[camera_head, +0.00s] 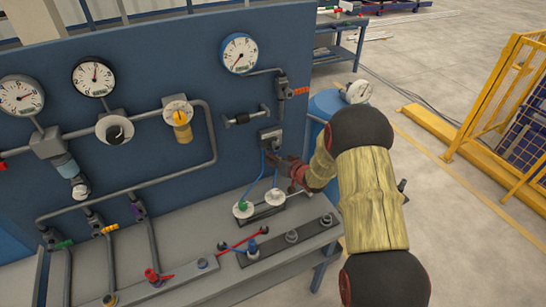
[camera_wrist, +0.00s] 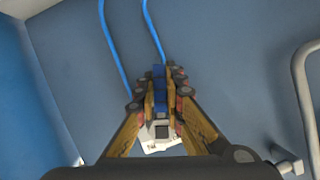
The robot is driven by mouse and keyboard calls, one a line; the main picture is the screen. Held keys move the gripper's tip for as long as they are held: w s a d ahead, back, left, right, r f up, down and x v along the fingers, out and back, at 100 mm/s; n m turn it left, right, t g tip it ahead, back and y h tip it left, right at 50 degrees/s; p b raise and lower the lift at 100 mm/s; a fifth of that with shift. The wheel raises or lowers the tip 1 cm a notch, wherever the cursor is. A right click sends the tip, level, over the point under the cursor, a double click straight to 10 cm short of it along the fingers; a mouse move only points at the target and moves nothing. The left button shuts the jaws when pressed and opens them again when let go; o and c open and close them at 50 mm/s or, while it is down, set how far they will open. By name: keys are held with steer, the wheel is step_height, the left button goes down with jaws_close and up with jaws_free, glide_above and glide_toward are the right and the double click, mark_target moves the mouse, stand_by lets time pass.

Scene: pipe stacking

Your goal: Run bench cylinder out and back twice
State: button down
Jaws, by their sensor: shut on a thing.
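A low dark and silver fitting, which looks like the bench cylinder (camera_head: 262,211), lies on the bench top, with two round white-topped parts on it. Blue hoses run up from there to a small grey valve box (camera_head: 270,136) on the blue panel. My gripper (camera_head: 276,161) is just below that box, close to the panel. In the wrist view my gripper (camera_wrist: 161,90) is shut on a narrow blue lever (camera_wrist: 159,76) between its fingertips. A pale block with a dark square (camera_wrist: 161,130) shows between the fingers. My fingers hide part of the lever.
The bench top (camera_head: 190,243) carries a red handle (camera_head: 152,275) and a blue-handled fitting (camera_head: 253,248) near its front. Gauges and grey pipes (camera_head: 214,150) fill the panel's left. A blue drum-like body (camera_head: 326,104) stands behind my arm. A yellow fence (camera_head: 495,95) is at right.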

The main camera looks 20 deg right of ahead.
steer(key=c, duration=1.8)
jaws_free()
steer(key=shift+c, duration=0.2)
steer(key=v, duration=1.2)
steer(key=shift+c, duration=0.4)
